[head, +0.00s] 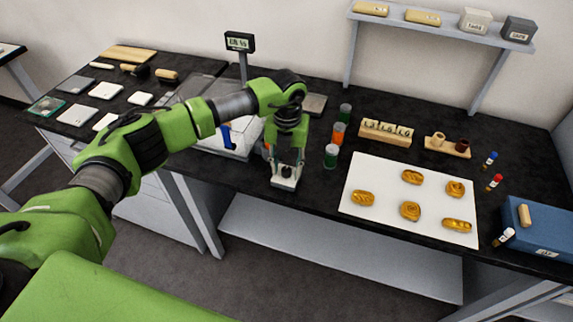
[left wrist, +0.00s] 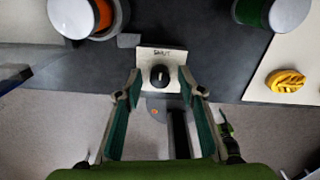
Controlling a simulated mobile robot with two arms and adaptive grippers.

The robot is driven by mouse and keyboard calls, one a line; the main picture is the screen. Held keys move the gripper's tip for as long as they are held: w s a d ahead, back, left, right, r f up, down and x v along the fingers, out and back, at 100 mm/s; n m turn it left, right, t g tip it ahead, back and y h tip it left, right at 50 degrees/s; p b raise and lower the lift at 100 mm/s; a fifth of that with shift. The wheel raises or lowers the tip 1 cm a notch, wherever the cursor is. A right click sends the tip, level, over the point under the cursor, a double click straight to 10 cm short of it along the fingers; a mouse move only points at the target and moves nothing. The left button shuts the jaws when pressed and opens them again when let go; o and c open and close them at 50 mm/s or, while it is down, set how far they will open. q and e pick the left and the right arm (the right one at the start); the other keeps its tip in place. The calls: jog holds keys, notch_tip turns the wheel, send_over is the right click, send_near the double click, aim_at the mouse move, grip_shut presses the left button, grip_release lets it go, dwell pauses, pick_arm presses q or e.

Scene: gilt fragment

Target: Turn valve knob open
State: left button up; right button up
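The valve knob (left wrist: 160,75) is small, round and black with a light pointer line. It sits on a pale plate (left wrist: 148,56) marked "SHUT" at the front edge of the dark bench. The pointer runs roughly up and down in the left wrist view. My left gripper (head: 287,168) is over the plate in the head view, pointing down. In the left wrist view the left gripper (left wrist: 159,85) is open, with one finger on each side of the knob and visible gaps between. In the head view the gripper mostly hides the knob. My right gripper is not seen.
Green and orange jars (head: 338,133) stand behind and right of the gripper. A white board (head: 385,205) with several gold pieces lies to the right. A blue box (head: 540,225) is at the far right. A balance with a display (head: 239,41) stands behind my arm.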

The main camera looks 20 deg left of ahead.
pick_arm(q)
grip_shut()
